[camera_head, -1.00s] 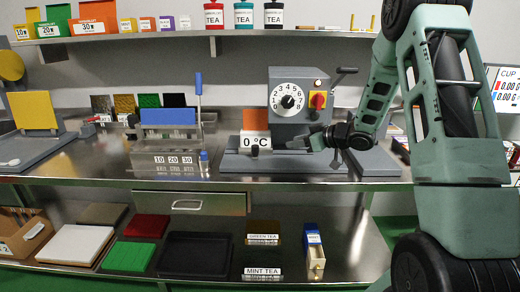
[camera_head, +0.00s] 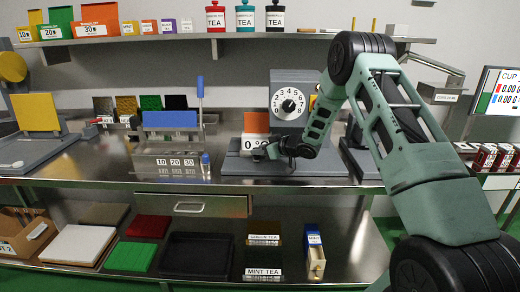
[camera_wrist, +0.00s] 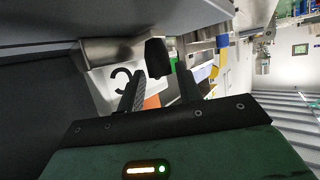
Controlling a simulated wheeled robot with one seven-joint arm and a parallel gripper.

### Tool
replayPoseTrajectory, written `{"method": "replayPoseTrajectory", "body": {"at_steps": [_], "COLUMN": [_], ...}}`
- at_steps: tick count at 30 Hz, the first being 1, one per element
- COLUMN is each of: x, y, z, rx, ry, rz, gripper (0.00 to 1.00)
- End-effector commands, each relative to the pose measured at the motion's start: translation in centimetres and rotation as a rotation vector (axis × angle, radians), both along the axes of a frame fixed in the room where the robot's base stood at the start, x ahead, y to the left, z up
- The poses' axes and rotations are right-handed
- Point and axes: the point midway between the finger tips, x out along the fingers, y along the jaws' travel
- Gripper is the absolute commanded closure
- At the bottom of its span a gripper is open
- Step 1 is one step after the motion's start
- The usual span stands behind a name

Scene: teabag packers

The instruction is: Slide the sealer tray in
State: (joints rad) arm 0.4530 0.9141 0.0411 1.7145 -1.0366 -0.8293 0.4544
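The sealer (camera_head: 297,88) is a grey machine with a white numbered dial, standing on a grey base (camera_head: 290,168) at the middle of the bench. A white plate marked in degrees (camera_head: 249,142) is at its front left, partly covered by my gripper. In the wrist view, the plate (camera_wrist: 101,84) sits below a metal part, likely the tray (camera_wrist: 108,49), with a black knob (camera_wrist: 157,58) sticking out. My gripper (camera_head: 266,152) is at this knob. In the wrist view, my gripper (camera_wrist: 160,70) is open, with its fingertips on either side of the knob. Contact is unclear.
An orange block (camera_head: 256,122) stands behind the plate. A holder with a blue top (camera_head: 170,119) and a blue-handled lever stands to the left. A low shelf (camera_head: 347,240) with coloured trays lies below. My arm hides part of the sealer's right side.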

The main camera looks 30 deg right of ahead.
Motion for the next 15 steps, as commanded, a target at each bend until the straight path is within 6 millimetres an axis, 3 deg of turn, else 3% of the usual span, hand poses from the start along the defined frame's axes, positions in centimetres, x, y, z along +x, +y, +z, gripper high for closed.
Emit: {"method": "replayPoseTrajectory", "body": {"at_steps": [11,15], "x": [0.59,0.58], "y": [0.2,0.2], "z": [-0.24,-0.23], "rx": [0.001,0.001], "ry": [-0.001,-0.001], "rz": [-0.001,-0.001], "gripper": [0.65,0.98]}}
